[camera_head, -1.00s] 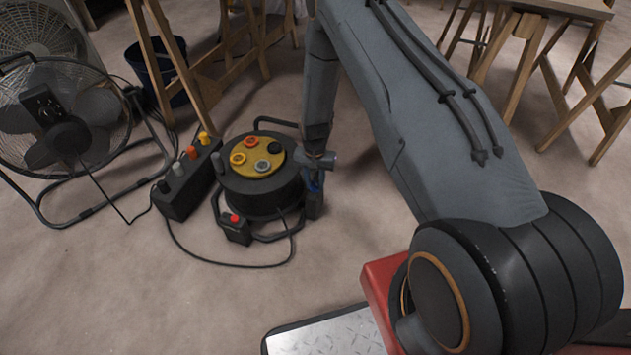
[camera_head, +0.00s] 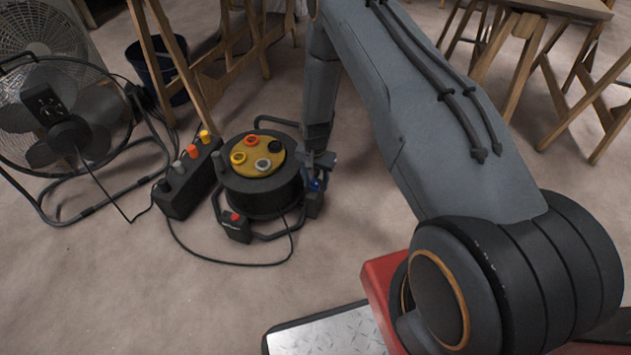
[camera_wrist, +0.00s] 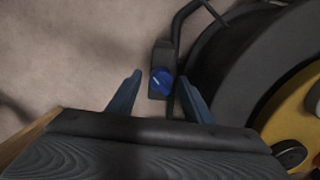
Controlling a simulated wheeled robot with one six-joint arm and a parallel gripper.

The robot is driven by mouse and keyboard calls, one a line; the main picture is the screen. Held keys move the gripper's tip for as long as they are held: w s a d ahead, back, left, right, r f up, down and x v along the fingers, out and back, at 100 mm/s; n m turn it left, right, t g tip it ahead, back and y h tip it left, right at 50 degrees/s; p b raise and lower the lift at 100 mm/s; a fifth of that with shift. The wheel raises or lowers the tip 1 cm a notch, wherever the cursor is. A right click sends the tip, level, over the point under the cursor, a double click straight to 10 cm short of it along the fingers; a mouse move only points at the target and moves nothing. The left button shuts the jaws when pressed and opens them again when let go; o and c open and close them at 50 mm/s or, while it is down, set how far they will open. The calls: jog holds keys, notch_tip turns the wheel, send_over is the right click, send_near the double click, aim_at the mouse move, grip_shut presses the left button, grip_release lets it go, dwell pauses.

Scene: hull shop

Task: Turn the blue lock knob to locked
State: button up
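The blue lock knob (camera_wrist: 161,81) is on a small black box (camera_wrist: 161,60) at the side of the black cable reel. A pale line runs slantwise across the knob's face. In the head view the knob (camera_head: 316,184) is a small blue spot on the reel's right side, partly hidden by my gripper (camera_head: 318,172). In the wrist view my gripper (camera_wrist: 160,97) is open, one blue finger on each side of the knob. The left finger stands clear of it; the right finger is close beside it. Whether that finger touches the knob I cannot tell.
The cable reel (camera_head: 258,188) has a yellow top with several sockets and a tube frame (camera_head: 268,120). A black box with coloured knobs (camera_head: 187,180) and a fan (camera_head: 65,120) stand to its left. Wooden trestles stand behind. A cable (camera_head: 235,263) loops across the floor in front.

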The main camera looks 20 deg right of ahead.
aim_at(315, 182)
jog(key=shift+r+p, duration=1.15)
jog(key=shift+r, duration=2.75)
